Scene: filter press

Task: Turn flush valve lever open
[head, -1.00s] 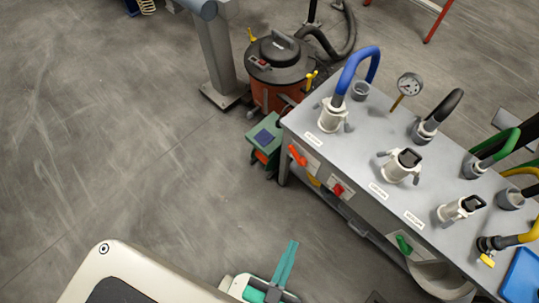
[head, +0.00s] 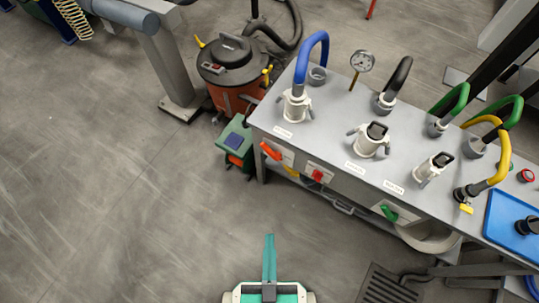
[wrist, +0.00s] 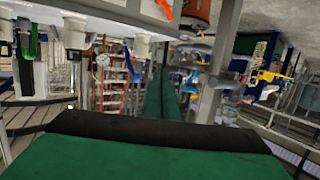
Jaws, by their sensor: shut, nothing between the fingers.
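Several levers show on the grey bench in the head view, and I cannot read which one is the flush valve. An orange-red lever (head: 271,151) is on the front panel at the left, and a green lever (head: 389,213) is further right. A small yellow lever (head: 466,208) sits on the valve under the yellow hose. My gripper (head: 269,247) has teal fingers, shut and empty, over the floor in front of the bench, apart from every lever. Its green fingers (wrist: 165,98) also show in the wrist view, with an orange lever (wrist: 164,8) at the top edge.
The bench (head: 330,120) carries hose couplings, a gauge (head: 362,62) and a blue tray (head: 515,228). A red-and-black vacuum (head: 234,75) and a green box (head: 235,142) stand at its left end. A floor grate (head: 388,285) lies at lower right. Floor at left is clear.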

